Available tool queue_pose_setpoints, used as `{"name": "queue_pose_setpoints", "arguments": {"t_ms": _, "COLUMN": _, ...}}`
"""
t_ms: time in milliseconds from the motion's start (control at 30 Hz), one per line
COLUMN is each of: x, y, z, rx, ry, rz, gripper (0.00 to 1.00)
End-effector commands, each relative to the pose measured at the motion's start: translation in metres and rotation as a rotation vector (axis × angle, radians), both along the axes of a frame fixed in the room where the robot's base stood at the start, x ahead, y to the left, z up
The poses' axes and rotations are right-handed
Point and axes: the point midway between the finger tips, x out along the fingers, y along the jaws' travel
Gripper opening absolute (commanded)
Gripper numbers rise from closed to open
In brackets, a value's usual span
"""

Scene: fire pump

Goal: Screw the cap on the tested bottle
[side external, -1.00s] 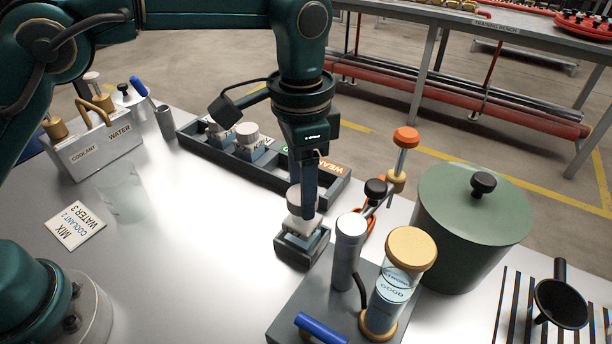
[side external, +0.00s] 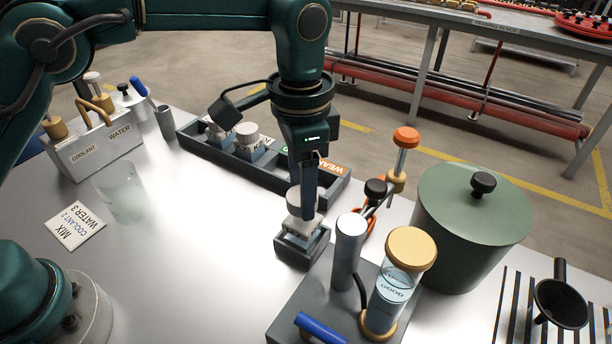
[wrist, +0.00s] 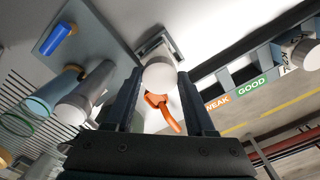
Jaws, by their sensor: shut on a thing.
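The bottle (side external: 301,227) stands upright in a small dark square holder (side external: 303,258) at the middle of the bench. A white cap (side external: 295,198) sits on top of the bottle, and it also shows in the wrist view (wrist: 159,74). My gripper (side external: 305,203) points straight down and is shut on the white cap, with one finger on each side in the wrist view (wrist: 160,80). The near finger hides part of the cap in the side view. The thread between cap and bottle cannot be seen.
A dark rack (side external: 262,165) with two capped bottles and WEAK and GOOD labels stands behind. A tester with a metal cylinder (side external: 347,245) and glass tube (side external: 391,293) stands close right. An orange-handled tool (side external: 372,215) lies near. A green pot (side external: 472,230) is further right. The bench front left is clear.

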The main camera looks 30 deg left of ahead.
Motion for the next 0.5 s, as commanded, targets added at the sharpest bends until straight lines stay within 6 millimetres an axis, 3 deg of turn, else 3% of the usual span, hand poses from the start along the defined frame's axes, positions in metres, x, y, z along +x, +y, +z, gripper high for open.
{"name": "queue_pose_setpoints", "arguments": {"t_ms": 500, "x": -0.0003, "y": 0.0001, "z": -0.0059, "rx": 0.001, "ry": 0.002, "rz": 0.000, "gripper": 0.06}}
